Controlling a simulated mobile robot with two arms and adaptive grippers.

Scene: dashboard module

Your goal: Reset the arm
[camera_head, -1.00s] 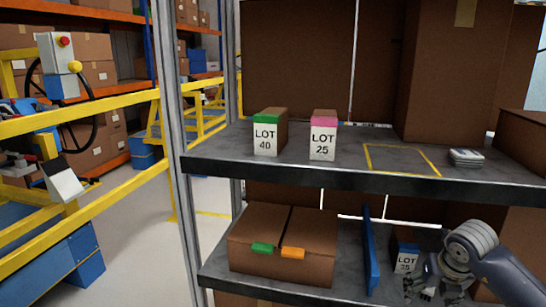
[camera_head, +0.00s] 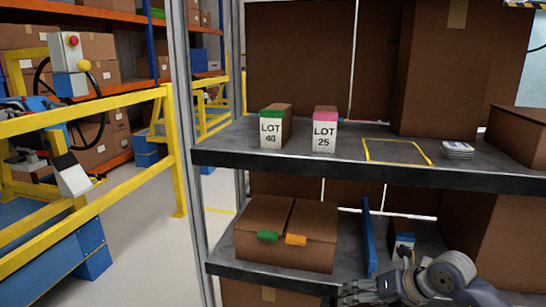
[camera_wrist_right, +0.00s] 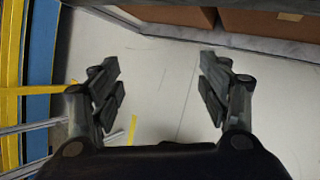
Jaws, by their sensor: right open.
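My right gripper (camera_head: 362,290) is low at the right in the head view, in front of the lower shelf. In the right wrist view its two fingers (camera_wrist_right: 160,88) are spread wide apart with nothing between them. Pale floor shows behind them. My right arm partly covers a small box with a blue label (camera_head: 404,240) on the lower shelf. My left gripper is in neither view.
The upper shelf (camera_head: 350,166) holds the LOT 40 box (camera_head: 271,132), the LOT 25 box (camera_head: 324,132), a yellow outlined square (camera_head: 396,151) and a card stack (camera_head: 457,149). Below are a large carton (camera_head: 285,248) and a blue divider (camera_head: 367,238). A yellow rail (camera_head: 130,98) stands left.

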